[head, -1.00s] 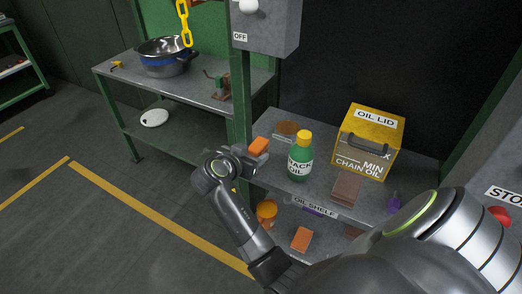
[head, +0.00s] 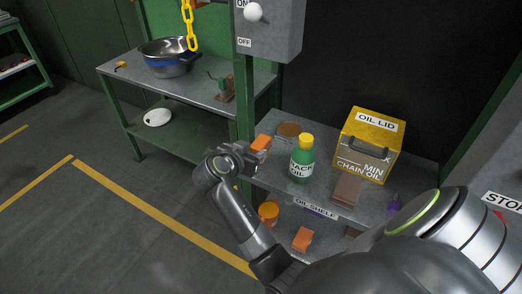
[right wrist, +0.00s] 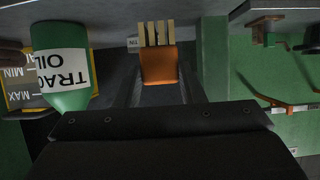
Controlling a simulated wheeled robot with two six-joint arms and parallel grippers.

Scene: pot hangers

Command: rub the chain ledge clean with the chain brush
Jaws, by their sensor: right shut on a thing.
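My right gripper (head: 248,155) is shut on an orange brush (head: 261,142) at the left end of the oil shelf. In the right wrist view the brush (right wrist: 158,68) sits between the fingers, its pale bristle tufts pointing away from the gripper. I cannot tell whether the bristles touch anything. No ledge is labelled as the chain ledge; a yellow chain (head: 189,28) hangs above the grey bench (head: 205,88) at the back left. My left gripper is not in view.
The oil shelf (head: 275,170) holds a green oil bottle (head: 302,160), a yellow chain-oil box (head: 366,148), a brown block (head: 345,190) and a brown round patch (head: 289,129). A green post (head: 244,95) stands between shelf and bench. A metal pot (head: 167,60) sits on the bench.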

